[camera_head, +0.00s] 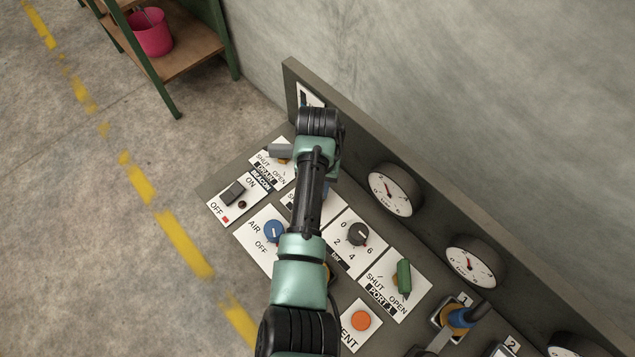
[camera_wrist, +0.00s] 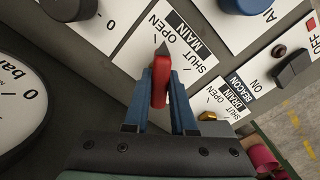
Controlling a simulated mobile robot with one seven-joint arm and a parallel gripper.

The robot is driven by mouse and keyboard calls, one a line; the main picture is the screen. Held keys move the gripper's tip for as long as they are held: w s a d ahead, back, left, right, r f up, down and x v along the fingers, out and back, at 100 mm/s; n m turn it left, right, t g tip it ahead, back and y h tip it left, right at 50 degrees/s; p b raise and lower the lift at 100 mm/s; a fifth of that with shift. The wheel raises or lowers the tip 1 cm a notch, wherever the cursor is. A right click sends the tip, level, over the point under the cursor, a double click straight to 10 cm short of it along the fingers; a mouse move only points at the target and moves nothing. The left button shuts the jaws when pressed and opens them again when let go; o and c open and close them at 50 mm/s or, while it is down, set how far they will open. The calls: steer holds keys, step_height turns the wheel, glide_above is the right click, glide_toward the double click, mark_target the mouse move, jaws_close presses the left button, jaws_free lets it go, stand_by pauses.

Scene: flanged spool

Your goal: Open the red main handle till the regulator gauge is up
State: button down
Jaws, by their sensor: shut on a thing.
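The red main handle (camera_wrist: 159,86) stands on a white plate lettered MAIN, SHUT and OPEN (camera_wrist: 187,48) in the wrist view. My gripper (camera_wrist: 165,84) is shut on it, with a blue finger on each side. A dark pointed tip shows just beyond the handle, beside the word OPEN; I cannot tell its exact mark.
A blue AIR knob (camera_head: 274,232), a black numbered knob (camera_head: 358,234), a green PORT 1 handle (camera_head: 404,277) and an orange button (camera_head: 360,320) surround my arm. A black beacon switch (camera_head: 233,193) sits at the panel's left. A shelf with a pink bucket (camera_head: 151,33) stands beyond.

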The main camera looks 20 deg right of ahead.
steer(key=shift+r+n, duration=0.1)
steer(key=shift+n, duration=0.5)
steer(key=shift+w+p, duration=0.1)
steer(key=shift+p, duration=0.2)
steer(key=c, duration=0.7)
jaws_free()
steer(key=shift+c, duration=0.2)
step_height(320, 180, up, 13)
